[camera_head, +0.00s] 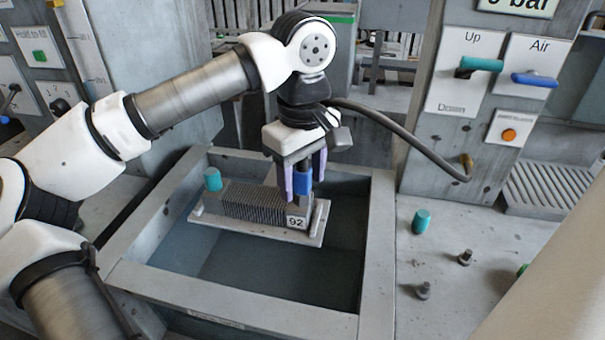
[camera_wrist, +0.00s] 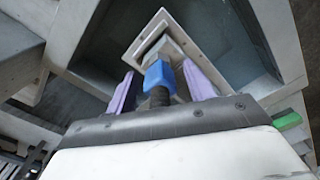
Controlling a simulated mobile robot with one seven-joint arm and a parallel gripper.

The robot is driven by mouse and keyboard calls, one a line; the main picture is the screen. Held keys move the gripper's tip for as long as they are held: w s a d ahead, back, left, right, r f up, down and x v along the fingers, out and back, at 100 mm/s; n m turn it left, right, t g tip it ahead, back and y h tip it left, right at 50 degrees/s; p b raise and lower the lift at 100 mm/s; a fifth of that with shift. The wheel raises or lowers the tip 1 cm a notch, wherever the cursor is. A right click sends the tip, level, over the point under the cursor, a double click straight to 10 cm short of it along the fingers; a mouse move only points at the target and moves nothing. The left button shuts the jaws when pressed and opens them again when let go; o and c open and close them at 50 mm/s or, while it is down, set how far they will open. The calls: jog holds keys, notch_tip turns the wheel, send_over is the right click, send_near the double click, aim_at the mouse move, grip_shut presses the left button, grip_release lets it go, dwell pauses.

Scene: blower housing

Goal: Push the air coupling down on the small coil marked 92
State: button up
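The small coil (camera_head: 256,202) is a grey finned block. It lies on a pale plate, with a white label reading 92 (camera_head: 297,222) at its right end. A teal cap (camera_head: 212,179) stands at its left end. The blue air coupling (camera_head: 303,181) is upright above the label end; it also shows in the wrist view (camera_wrist: 158,76). My gripper (camera_head: 303,185) points down, with one purple finger on each side of the coupling. The wrist view shows narrow gaps beside the coupling, but contact lower down is hidden. I cannot tell how far the coupling sits on the coil's stub.
A grey-rimmed tank (camera_head: 230,303) surrounds the coil, with dark liquid or floor below. A dark hose (camera_head: 400,142) curves from behind my gripper to the wall panel. A panel with Up/Down and Air levers (camera_head: 535,79) stands right.

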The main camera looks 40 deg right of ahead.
jog(key=shift+o, duration=0.3)
notch_tip(320, 180, up, 14)
jog(key=shift+f, duration=0.1)
dwell(0.3)
dwell(0.4)
